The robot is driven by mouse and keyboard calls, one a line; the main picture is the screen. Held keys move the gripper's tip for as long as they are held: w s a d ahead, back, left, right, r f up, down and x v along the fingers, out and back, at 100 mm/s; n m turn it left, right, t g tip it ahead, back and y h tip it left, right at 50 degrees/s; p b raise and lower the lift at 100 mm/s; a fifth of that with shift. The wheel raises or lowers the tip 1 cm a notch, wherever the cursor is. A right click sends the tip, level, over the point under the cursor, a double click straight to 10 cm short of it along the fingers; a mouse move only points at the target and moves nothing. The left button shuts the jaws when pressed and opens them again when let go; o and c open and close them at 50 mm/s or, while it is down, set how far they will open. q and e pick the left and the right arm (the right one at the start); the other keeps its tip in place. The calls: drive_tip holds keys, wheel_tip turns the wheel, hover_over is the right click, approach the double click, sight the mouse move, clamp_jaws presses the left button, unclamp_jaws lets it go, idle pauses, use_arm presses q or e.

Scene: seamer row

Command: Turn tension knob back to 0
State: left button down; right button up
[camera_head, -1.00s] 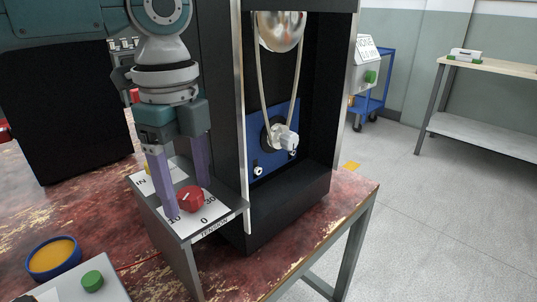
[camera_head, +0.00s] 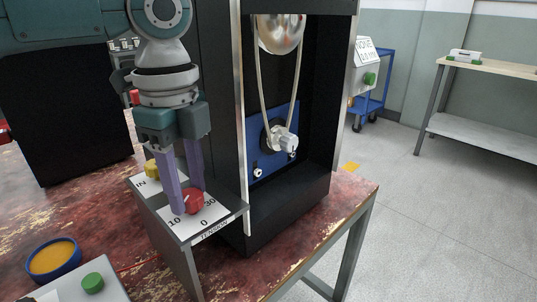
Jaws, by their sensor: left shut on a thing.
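The red tension knob (camera_head: 193,203) sits on the white dial plate of a grey box (camera_head: 185,261) marked TENSION. The plate shows 10 at the left, 0 at the front and 30 at the right. My left gripper (camera_head: 189,203) points down at the knob, its two purple fingers on either side of it, shut on it. The fingers hide part of the knob, and I cannot read its pointer. A yellow knob (camera_head: 152,169) marked IN stands behind it on the same box. My right gripper is not in view.
A black cabinet (camera_head: 287,207) with a belt and pulley stands right beside the box. At the front left are a blue-rimmed dish (camera_head: 54,258) and a green button (camera_head: 93,282) on a grey case.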

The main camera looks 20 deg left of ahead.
sight(189, 195)
use_arm(q)
drive_tip(key=n+p, duration=0.1)
drive_tip(key=p, duration=0.1)
drive_tip(key=n+p, duration=0.2)
drive_tip(key=p, duration=0.1)
drive_tip(key=n+p, duration=0.2)
drive_tip(key=p, duration=0.1)
drive_tip(key=shift+s+r, duration=0.1)
drive_tip(key=shift+r, duration=0.2)
drive_tip(key=n+p, duration=0.2)
drive_tip(key=n, duration=0.1)
drive_tip(key=shift+d+f, duration=0.1)
drive_tip(key=shift+f+n+p, duration=0.1)
drive_tip(key=shift+n+p, duration=0.45)
drive_tip(key=shift+n, duration=0.45)
drive_tip(key=shift+c, duration=2.1)
unclamp_jaws()
wheel_tip(189, 195, up, 10)
drive_tip(key=p, duration=0.2)
